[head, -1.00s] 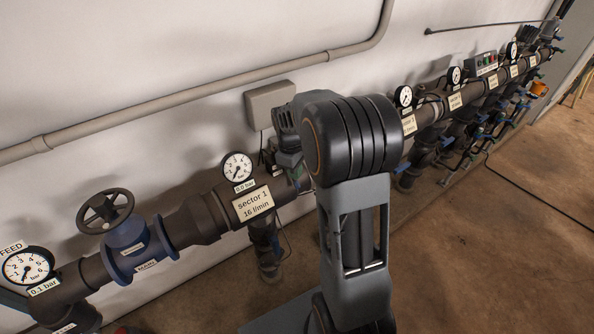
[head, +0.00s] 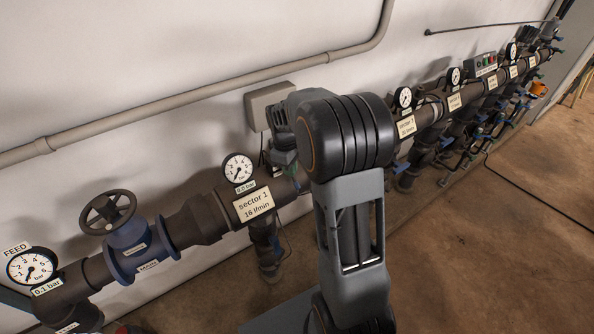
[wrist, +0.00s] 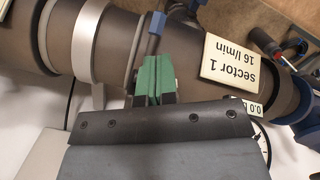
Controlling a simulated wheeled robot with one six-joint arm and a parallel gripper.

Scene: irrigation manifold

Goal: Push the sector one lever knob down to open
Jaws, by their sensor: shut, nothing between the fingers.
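The sector 1 pipe runs across the wrist view with its label (wrist: 230,62), which also shows in the head view (head: 253,205). A blue lever part with a knob-like end (wrist: 158,22) stands at the pipe's far side in the wrist view. My gripper (wrist: 156,62) has its green fingers shut with nothing between them. The fingertips appear over the pipe, just below the blue part in the picture; I cannot tell whether they touch it. In the head view my arm hides most of the gripper and the lever.
The sector 1 gauge (head: 238,168) sits left of my arm. The blue main valve with its black handwheel (head: 108,211) and the feed gauge (head: 32,266) are farther left. More sector pipes and gauges run along the wall at right. The brown floor (head: 480,250) at right is mostly clear.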

